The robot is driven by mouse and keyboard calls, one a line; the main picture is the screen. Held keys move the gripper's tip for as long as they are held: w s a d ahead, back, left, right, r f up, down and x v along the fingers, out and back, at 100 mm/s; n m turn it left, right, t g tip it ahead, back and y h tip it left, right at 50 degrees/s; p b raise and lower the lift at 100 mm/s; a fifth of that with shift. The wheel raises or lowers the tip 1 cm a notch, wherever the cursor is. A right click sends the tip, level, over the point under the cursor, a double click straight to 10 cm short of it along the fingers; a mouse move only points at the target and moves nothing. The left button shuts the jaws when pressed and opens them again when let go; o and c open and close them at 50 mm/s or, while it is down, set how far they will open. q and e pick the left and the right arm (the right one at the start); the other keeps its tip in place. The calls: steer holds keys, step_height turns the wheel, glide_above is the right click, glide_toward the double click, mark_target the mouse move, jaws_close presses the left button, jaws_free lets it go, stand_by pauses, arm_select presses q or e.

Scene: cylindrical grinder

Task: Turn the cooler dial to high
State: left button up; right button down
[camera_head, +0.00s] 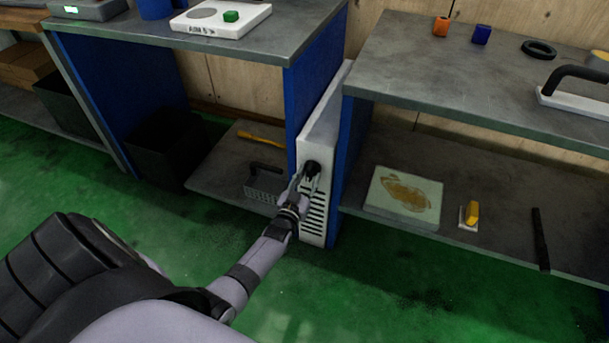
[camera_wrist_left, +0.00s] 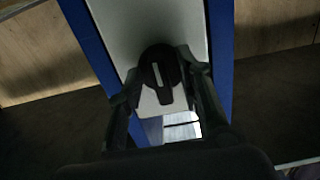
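The cooler (camera_head: 322,130) is a narrow white box with dark vent slots, standing between two workbenches. Its black dial (camera_head: 312,167) is on the upper front. In the left wrist view the round dial (camera_wrist_left: 160,72) shows a pale mark, and its grip points downward. My left gripper (camera_head: 308,178) is at the dial, with one finger on each side. In the left wrist view the left gripper's fingers (camera_wrist_left: 159,66) are spread around the dial, very close to its rim. Whether they touch it is unclear. My right gripper is not in view.
Blue bench panels (camera_head: 315,80) flank the cooler closely. The left bench (camera_head: 270,45) holds a white scale (camera_head: 200,22). The right bench (camera_head: 450,75) holds an orange block (camera_head: 441,26) and a blue block (camera_head: 481,35). A stained board (camera_head: 403,198) lies on the lower right shelf. The green floor in front is clear.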

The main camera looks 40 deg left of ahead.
arm_select(q)
steer(key=v, duration=1.1)
steer(key=shift+s+d, duration=0.2)
steer(key=shift+s, duration=0.2)
